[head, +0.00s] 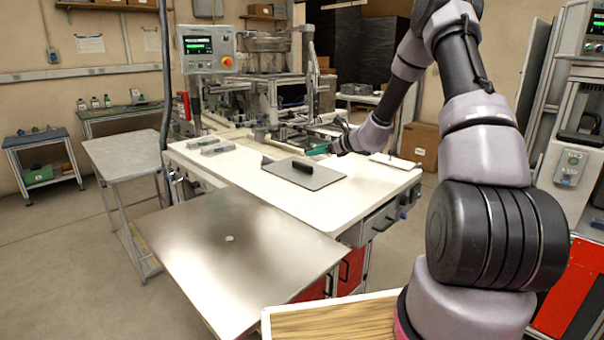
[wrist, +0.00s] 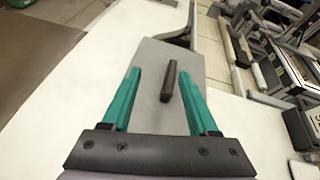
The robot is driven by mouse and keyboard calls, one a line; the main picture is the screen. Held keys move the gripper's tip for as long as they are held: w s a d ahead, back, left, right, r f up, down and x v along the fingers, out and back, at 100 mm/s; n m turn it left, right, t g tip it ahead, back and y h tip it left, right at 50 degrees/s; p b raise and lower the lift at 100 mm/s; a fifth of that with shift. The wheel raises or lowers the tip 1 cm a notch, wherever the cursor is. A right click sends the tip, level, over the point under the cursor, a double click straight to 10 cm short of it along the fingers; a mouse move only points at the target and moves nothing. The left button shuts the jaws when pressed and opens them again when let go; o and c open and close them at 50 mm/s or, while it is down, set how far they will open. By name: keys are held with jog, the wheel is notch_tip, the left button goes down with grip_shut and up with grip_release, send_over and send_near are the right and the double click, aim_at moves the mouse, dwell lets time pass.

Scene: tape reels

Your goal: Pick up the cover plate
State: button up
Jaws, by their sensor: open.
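The cover plate (head: 322,177) is a flat grey sheet with a black bar-shaped handle (head: 303,167) standing up from it. It lies on the white worktop in the head view. My gripper (head: 318,150) is above the worktop, near the plate's far right side, with teal fingers. In the wrist view, the fingers of my gripper (wrist: 161,73) are spread apart and empty. The plate (wrist: 155,112) shows between and beyond them, and the handle (wrist: 169,82) appears in the gap, nearer the right finger. The exact height above the plate is hard to tell.
The white worktop (head: 250,190) has small grey blocks (head: 210,146) at its left and a flat pale item (head: 393,161) at its right. A machine frame (head: 270,100) stands behind. The worktop around the plate is mostly clear.

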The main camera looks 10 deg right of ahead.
aim_at(305, 164)
jog(key=f+m, duration=0.1)
jog(key=w+d+f+m, duration=0.1)
jog(key=f, duration=0.1)
jog(key=w+d+f, duration=0.1)
jog(key=f, duration=0.1)
jog(key=shift+w+f+m+t+h, duration=0.1)
jog(key=shift+w+m+t+h, duration=0.05)
jog(key=shift+m+t+h, duration=0.25)
jog(key=x, duration=0.3)
jog(key=shift+w+a+f, duration=0.2)
jog(key=shift+w, duration=0.15)
jog(key=x, duration=0.6)
jog(key=shift+w+a+f, duration=0.1)
jog(key=shift+a, duration=0.1)
grip_shut()
